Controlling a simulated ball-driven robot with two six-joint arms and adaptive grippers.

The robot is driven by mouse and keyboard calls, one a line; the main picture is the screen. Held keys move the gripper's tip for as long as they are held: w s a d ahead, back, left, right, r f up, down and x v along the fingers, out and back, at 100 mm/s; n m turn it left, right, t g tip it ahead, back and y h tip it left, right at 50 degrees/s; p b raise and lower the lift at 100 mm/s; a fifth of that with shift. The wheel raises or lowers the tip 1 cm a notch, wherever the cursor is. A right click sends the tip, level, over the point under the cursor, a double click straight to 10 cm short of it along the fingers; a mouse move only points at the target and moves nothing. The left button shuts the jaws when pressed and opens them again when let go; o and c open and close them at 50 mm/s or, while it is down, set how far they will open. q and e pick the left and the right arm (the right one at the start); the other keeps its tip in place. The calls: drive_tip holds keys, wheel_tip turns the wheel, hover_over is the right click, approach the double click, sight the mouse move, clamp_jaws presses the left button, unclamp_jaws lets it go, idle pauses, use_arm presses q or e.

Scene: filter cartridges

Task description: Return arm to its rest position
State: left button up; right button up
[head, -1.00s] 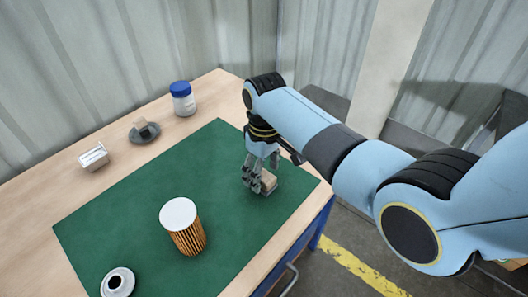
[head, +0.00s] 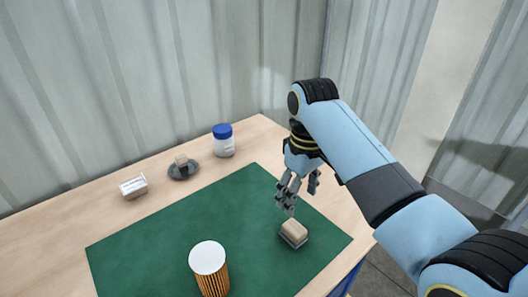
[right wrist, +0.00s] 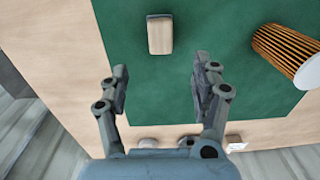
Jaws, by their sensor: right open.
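My right gripper (head: 298,198) is open and empty above the green mat (head: 150,247), near the mat's right side. In the right wrist view its two fingers (right wrist: 158,85) stand wide apart with nothing between them. My left gripper is not in view.
A pleated orange filter cartridge with a white top (head: 209,260) stands on the mat. A blue-lidded jar (head: 224,143), a dark dish with a small block (head: 183,170) and a white labelled box (head: 133,186) stand along the wooden table's back. Corrugated walls stand behind.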

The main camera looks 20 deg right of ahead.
drive_tip(key=s+d+m+t, duration=0.2)
drive_tip(key=s+d, duration=0.2)
drive_tip(key=s, duration=0.8)
drive_tip(key=s+r+t+h, duration=0.15)
drive_tip(key=s+r, duration=0.45)
drive_tip(key=s, duration=0.6)
wheel_tip(320, 180, down, 33)
drive_tip(key=s+d+m+g+b, duration=0.1)
drive_tip(key=d+b, duration=0.2)
drive_tip(key=b, duration=0.5)
drive_tip(key=s+f+b, duration=0.3)
drive_tip(key=s+f, duration=0.6)
drive_tip(key=f, duration=0.2)
drive_tip(key=s+f+g+b, duration=0.1)
drive_tip(key=s+f+b, duration=0.2)
drive_tip(key=s+f, duration=0.7)
wheel_tip(320, 180, down, 3)
drive_tip(key=shift+d+r+b, duration=0.2)
drive_tip(key=shift+d+b, duration=0.1)
